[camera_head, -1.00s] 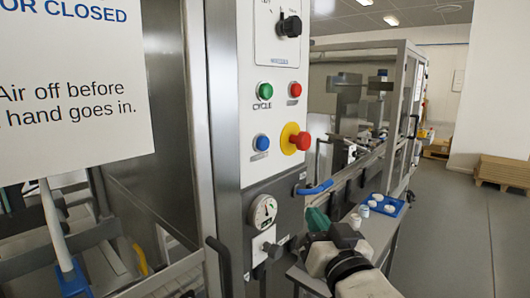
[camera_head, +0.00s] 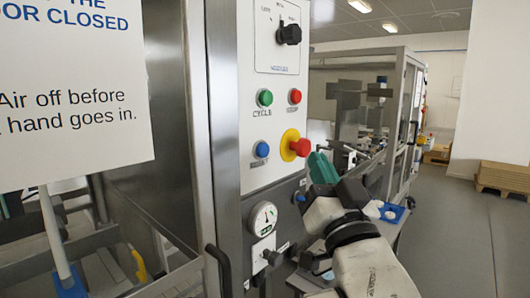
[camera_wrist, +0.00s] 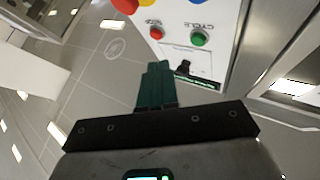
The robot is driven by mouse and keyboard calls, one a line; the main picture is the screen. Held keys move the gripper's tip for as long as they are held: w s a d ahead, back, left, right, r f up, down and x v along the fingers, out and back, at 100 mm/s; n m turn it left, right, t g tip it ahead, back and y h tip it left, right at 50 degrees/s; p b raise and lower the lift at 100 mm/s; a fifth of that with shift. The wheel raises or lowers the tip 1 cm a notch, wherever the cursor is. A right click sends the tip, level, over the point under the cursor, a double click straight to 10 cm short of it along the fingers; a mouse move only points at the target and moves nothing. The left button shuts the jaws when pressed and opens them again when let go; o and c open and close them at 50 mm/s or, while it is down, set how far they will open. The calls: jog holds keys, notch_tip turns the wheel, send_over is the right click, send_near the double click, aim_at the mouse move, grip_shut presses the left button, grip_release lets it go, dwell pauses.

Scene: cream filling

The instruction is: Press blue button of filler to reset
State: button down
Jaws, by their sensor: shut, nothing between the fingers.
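The blue button (camera_head: 262,149) is on the white control panel (camera_head: 258,184) of the filler, below the green button and left of the red emergency stop. In the wrist view the blue button (camera_wrist: 181,2) shows only as a sliver at the top edge. My gripper (camera_head: 319,160) has teal fingers, shut and empty. In the head view it is right of and just below the emergency stop, apart from the blue button. The fingers (camera_wrist: 158,68) point up toward the panel in the wrist view.
The red emergency stop (camera_head: 300,147) on its yellow base sticks out between the blue button and my gripper. A green button (camera_head: 265,98), a red button (camera_head: 295,96) and a black knob (camera_head: 289,34) are above. A gauge (camera_head: 263,217) is below. Open floor lies right.

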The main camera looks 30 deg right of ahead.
aim_at(263, 150)
jog(key=w+a+b, duration=0.2)
jog(key=w+b, duration=0.1)
jog(key=w, duration=0.4)
jog(key=shift+w+a, duration=0.35)
jog(key=shift+a, duration=0.05)
jog(key=shift+w+f, duration=0.1)
jog(key=shift+w, duration=0.05)
dwell(1.7)
jog(key=shift+w+a+b, duration=0.15)
jog(key=shift+w+b, duration=0.1)
jog(key=shift+b, duration=0.05)
jog(key=shift+w+a+b, duration=0.15)
jog(key=shift+w+b, duration=0.15)
jog(key=shift+w, duration=0.15)
dwell(0.7)
jog(key=shift+s, duration=0.15)
jog(key=shift+s+d+p, duration=0.3)
jog(key=shift+s, duration=0.4)
jog(key=shift+s, duration=0.1)
